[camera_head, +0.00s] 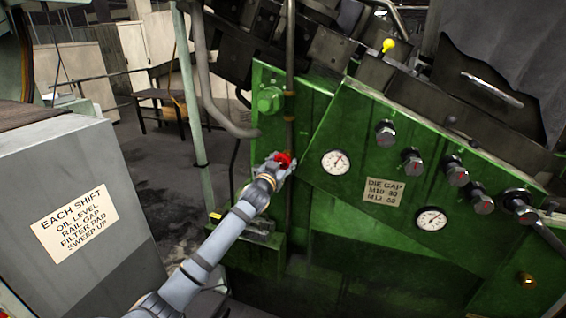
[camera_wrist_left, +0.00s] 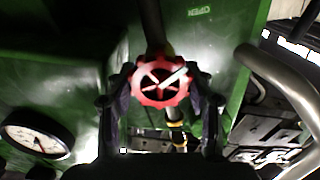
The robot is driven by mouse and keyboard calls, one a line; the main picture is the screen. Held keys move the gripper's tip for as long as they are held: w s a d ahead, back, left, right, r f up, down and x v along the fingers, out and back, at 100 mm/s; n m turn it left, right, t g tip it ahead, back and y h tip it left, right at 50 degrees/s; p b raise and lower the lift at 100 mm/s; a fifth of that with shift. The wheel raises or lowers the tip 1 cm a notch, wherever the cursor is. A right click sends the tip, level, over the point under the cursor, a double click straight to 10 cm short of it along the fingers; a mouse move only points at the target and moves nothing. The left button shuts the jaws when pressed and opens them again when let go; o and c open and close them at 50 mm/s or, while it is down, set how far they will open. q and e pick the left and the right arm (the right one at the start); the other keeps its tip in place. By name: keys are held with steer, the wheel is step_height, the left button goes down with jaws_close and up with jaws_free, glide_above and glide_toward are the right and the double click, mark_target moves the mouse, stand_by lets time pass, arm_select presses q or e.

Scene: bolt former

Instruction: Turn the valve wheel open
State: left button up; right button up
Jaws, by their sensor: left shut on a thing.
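The red valve wheel (camera_head: 284,159) sits on a vertical pipe at the left part of the green machine. In the left wrist view the wheel (camera_wrist_left: 160,84) faces the camera, with its spokes and a pale mark showing. My left gripper (camera_head: 276,165) reaches it from the lower left. In the left wrist view its two fingers (camera_wrist_left: 163,100) stand on either side of the wheel's rim and are shut on it. My right gripper is not in view.
The green machine panel (camera_head: 345,215) carries gauges (camera_head: 335,162), several dark knobs (camera_head: 411,160) and a "DIE GAP" plate (camera_head: 384,192). A grey cabinet (camera_head: 70,170) with a notice stands at left. A curved grey pipe (camera_wrist_left: 275,75) runs at the right in the left wrist view.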

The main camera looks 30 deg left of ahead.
arm_select(q)
steer(key=shift+f, duration=0.15)
steer(key=o, duration=0.9)
